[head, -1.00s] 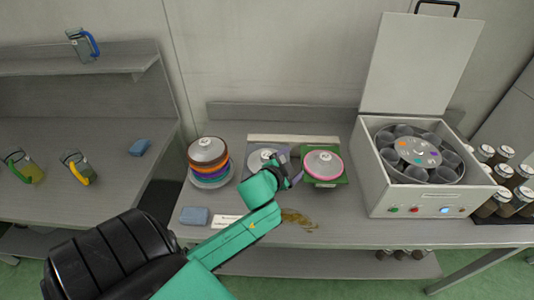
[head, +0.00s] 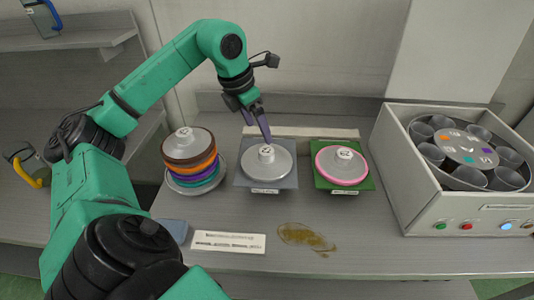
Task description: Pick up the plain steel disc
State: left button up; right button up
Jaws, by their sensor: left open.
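A plain steel disc (head: 281,168) with a pale knob on top lies on a grey mat (head: 242,180) in the middle of the bench. It has no coloured rim. My left gripper (head: 266,137) points down from above and behind the disc, with its fingertips close to the knob. The jaws are open and hold nothing. I cannot tell whether the fingertips touch the knob. A pink-rimmed disc (head: 342,172) lies on a green mat (head: 371,180) to the right. My right gripper is out of view.
A stack of discs with coloured rims (head: 190,161) stands left of the mat. An open machine box (head: 400,180) with cups stands at the right. A white label (head: 228,242), a brown spill (head: 304,236) and a partly hidden blue sponge (head: 174,228) are in front.

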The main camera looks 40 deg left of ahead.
aim_at(266, 151)
pick_arm(q)
jog(key=x, duration=0.9)
jog(key=shift+f+p, duration=0.25)
jog(key=shift+p, duration=0.1)
jog(key=c, duration=0.9)
